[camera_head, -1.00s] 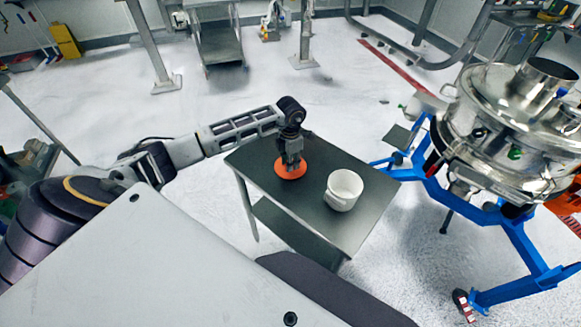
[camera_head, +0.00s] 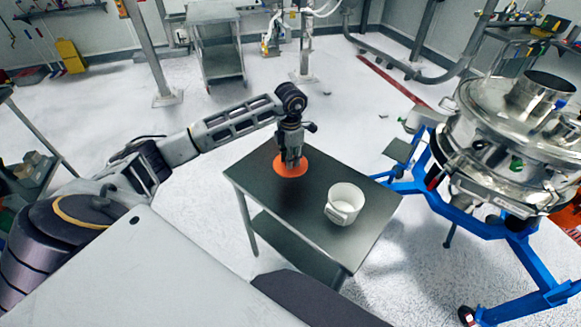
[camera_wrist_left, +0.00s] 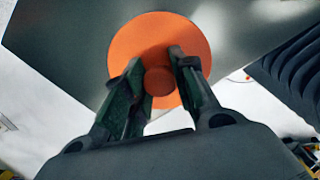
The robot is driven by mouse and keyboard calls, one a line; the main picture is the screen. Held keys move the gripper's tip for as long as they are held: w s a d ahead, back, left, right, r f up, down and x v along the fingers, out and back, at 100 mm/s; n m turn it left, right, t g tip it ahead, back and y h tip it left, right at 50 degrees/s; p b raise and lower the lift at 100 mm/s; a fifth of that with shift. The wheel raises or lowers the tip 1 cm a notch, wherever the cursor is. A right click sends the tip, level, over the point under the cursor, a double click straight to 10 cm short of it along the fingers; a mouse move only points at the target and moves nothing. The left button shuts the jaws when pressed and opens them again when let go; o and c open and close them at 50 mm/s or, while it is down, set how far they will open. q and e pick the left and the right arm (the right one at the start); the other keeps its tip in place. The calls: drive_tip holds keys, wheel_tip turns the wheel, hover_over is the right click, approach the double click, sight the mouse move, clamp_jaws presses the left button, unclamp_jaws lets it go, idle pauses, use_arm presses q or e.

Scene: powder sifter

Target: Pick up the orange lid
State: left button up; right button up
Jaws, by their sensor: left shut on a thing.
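The orange lid (camera_head: 303,170) is a flat disc at the back left part of the small dark table (camera_head: 290,205) in the head view. In the left wrist view the lid (camera_wrist_left: 159,37) shows from above, with a round knob (camera_wrist_left: 158,82) near its middle. My left gripper (camera_head: 292,165) points down over the lid. In the wrist view the left gripper's fingers (camera_wrist_left: 158,78) stand on either side of the knob and are shut on it. I cannot tell if the lid touches the table. My right gripper is not in view.
A white pot (camera_head: 344,203) stands on the same table, to the right of the lid. A steel sifter (camera_head: 505,150) on a blue frame (camera_head: 515,260) stands to the right. A metal cart (camera_head: 214,45) is at the back. The table's front part is clear.

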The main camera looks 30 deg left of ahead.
use_arm(q)
drive_tip(key=shift+r, duration=0.8)
